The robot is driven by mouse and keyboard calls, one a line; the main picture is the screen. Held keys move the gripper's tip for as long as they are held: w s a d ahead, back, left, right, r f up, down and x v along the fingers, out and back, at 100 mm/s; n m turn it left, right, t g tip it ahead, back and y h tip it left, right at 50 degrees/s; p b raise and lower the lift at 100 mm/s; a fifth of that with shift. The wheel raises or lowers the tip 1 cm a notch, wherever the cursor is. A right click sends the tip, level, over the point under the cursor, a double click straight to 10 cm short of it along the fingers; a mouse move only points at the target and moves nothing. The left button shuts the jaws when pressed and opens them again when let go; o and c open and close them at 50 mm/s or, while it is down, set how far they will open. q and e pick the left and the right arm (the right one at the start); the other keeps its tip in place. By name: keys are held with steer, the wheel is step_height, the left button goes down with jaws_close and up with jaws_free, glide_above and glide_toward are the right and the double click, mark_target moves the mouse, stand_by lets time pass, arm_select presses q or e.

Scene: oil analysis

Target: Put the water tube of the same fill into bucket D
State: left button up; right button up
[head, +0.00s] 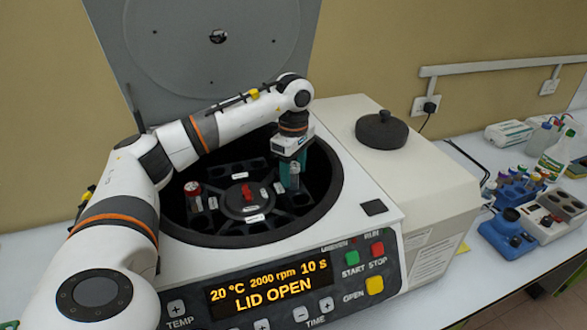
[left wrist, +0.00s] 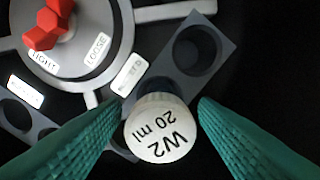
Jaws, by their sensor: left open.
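The water tube (left wrist: 160,130), with a white cap reading "W2 20 ml", stands between the green fingers of my left gripper (left wrist: 158,108) in the left wrist view. The fingers are open, one on each side of the cap, with dark gaps between. The tube's lower end is hidden.
The centrifuge (head: 430,205) has its lid (head: 215,45) raised; its display reads "LID OPEN". A red-capped tube (head: 193,188) stands at the rotor's left. The red rotor knob (left wrist: 48,25) sits near the fingers. Tube racks (head: 520,188) and bottles stand on the right bench.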

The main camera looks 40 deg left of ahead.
arm_select(q)
step_height(320, 180, up, 12)
stand_by(0.6)
steer(key=shift+f, duration=0.1)
